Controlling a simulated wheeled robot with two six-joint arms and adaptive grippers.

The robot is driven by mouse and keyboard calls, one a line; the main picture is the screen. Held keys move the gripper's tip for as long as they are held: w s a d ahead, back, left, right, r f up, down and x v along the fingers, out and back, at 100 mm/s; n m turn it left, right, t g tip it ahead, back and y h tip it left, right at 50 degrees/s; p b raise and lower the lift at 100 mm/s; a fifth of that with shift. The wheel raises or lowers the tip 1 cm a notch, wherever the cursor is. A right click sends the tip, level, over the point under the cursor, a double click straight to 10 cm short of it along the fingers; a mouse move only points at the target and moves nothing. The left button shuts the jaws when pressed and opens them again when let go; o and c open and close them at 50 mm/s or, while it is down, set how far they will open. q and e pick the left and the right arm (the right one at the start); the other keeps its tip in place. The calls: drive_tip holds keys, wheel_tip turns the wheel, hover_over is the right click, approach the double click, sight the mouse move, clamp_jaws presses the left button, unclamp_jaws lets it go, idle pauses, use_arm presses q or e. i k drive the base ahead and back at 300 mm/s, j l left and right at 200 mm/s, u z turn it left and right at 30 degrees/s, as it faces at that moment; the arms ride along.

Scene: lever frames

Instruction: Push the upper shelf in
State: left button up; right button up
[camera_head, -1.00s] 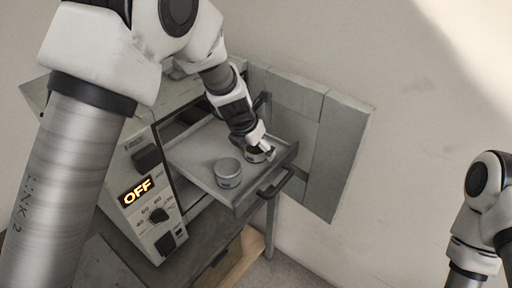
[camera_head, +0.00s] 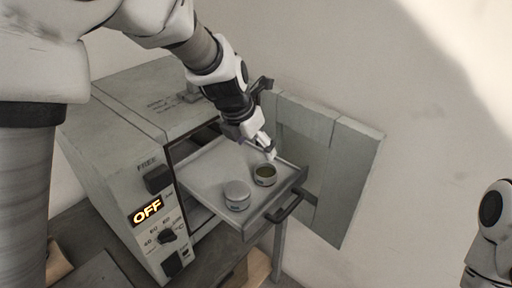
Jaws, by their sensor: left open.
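The upper shelf (camera_head: 218,166) is a grey tray pulled out of the front of a grey oven-like cabinet (camera_head: 110,125). It has a dark handle (camera_head: 287,206) on its front edge. A closed round tin (camera_head: 237,196) and an open tin with dark contents (camera_head: 265,175) stand on it. My left gripper (camera_head: 269,150) is open above the shelf, just behind the open tin; I cannot tell whether it touches anything. My right gripper is out of view; only part of my right arm shows at the right edge.
The cabinet door (camera_head: 325,170) stands open on the right side of the shelf. The control panel shows a lit OFF display (camera_head: 147,211) and knobs. The cabinet stands on a dark table (camera_head: 215,255). A pale wall is close behind.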

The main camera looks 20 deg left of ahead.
sight(204, 174)
drive_tip(key=k+l+u, duration=0.15)
drive_tip(key=l, duration=0.25)
drive_tip(key=k+l+u, duration=0.15)
drive_tip(key=l, duration=0.2)
drive_tip(key=k+l+u, duration=0.15)
drive_tip(key=l, duration=0.25)
drive_tip(key=k+l+u, duration=0.15)
drive_tip(key=l, duration=0.15)
